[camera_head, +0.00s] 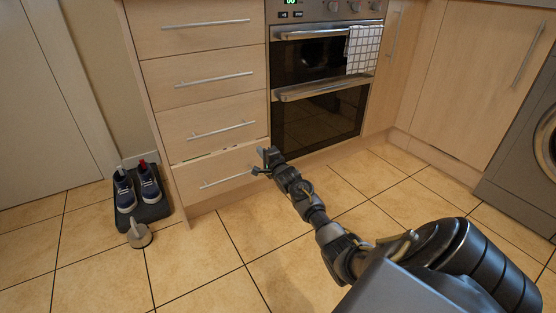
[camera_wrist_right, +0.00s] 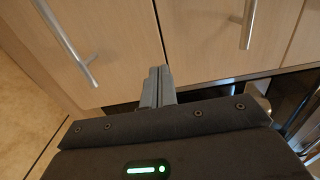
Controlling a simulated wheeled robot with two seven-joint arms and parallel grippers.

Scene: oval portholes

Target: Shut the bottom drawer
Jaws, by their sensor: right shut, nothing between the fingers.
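The bottom drawer (camera_head: 225,177) is the lowest of a stack of light wood drawers left of the oven. It stands slightly open, with a narrow gap along its top edge and a bar handle on its front. In the right wrist view its front (camera_wrist_right: 105,25) fills the left part. My right gripper (camera_head: 263,158) is shut and empty at the drawer's right end, near its top corner. The shut fingers (camera_wrist_right: 155,75) point at the drawer fronts in the wrist view; whether they touch is unclear. My left gripper is out of view.
The drawer above (camera_head: 212,123) is flush. The oven (camera_head: 318,115) stands to the right, with a checked towel (camera_head: 363,48) on its handle. Shoes on a dark mat (camera_head: 150,211) and a grey doorstop-like object (camera_head: 139,236) lie left of the drawers. The tiled floor in front is clear.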

